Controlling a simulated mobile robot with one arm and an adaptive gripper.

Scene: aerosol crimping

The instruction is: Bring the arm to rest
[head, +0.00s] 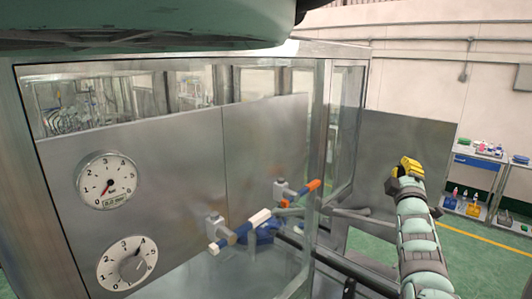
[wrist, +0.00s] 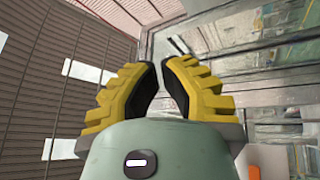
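My gripper (head: 408,166) shows at the right in the head view, at the upper end of my raised green arm. In the wrist view its two yellow fingers with black pads (wrist: 158,72) lean towards each other, with a narrow gap between the tips. Nothing is held between them. In the head view the gripper is small, and its gap is hard to make out there. It appears apart from the machine to its left.
A glazed metal machine cabinet (head: 190,165) fills the left, with an upper gauge (head: 107,181) and a lower gauge (head: 127,263). A white-tipped blue valve handle (head: 238,231) and an orange-tipped one (head: 298,193) stick out. A shelf cart (head: 472,180) stands behind right. Green floor is open.

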